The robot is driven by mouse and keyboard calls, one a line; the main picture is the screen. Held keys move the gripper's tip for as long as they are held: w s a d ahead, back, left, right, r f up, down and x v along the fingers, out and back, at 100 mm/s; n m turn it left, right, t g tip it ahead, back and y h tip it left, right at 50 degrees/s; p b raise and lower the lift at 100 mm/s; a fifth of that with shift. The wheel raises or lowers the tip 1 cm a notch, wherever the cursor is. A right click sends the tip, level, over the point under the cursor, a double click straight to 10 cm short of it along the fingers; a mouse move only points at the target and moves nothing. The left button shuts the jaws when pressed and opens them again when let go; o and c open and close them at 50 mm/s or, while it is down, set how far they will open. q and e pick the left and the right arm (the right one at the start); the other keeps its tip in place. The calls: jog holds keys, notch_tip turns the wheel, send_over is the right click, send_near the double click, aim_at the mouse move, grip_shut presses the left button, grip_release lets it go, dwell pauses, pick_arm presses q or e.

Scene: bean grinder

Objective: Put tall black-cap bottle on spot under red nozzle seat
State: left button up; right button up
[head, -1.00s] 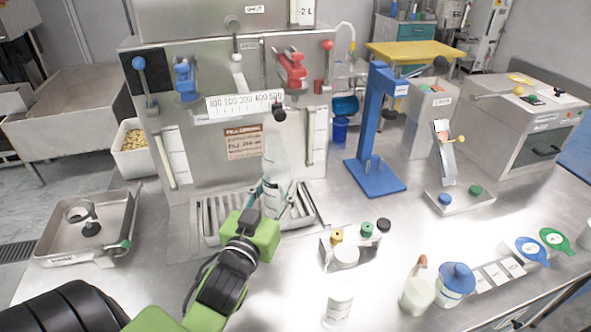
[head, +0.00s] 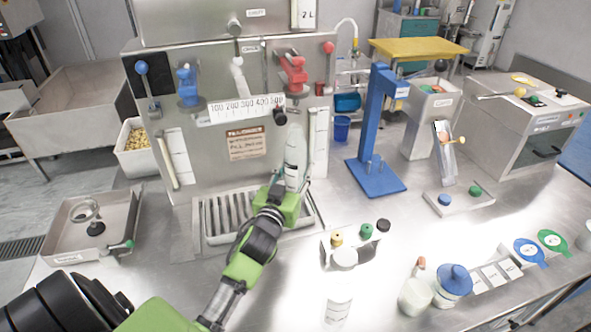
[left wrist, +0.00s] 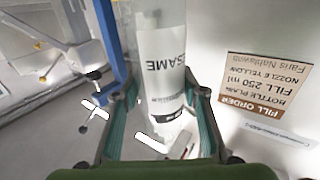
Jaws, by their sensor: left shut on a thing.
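The tall bottle (head: 296,158) is pale and translucent with a narrow neck; I see no black cap on it. My left gripper (head: 288,192) is shut on its lower part. The bottle is nearly upright over the right part of the slotted drip tray (head: 208,236), below the red nozzle seat (head: 292,75). I cannot tell whether its base touches the tray. In the left wrist view the bottle (left wrist: 160,75), with an inverted "SESAME" label, stands between the fingers of the left gripper (left wrist: 158,105). My right gripper is out of view.
A blue nozzle seat (head: 187,85) is on the left of the steel panel. A blue stand (head: 375,130) is right of the tray. A small rack (head: 330,245) holds yellow, green and black caps (head: 383,225).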

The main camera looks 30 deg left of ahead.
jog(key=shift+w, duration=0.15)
pick_arm(q)
jog(key=shift+f, duration=0.15)
jog(key=o, duration=1)
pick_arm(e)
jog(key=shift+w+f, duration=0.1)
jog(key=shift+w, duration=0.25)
pick_arm(q)
jog(key=shift+o, duration=0.2)
jog(key=shift+r, duration=0.25)
jog(key=b+v, duration=0.2)
jog(key=v, duration=1)
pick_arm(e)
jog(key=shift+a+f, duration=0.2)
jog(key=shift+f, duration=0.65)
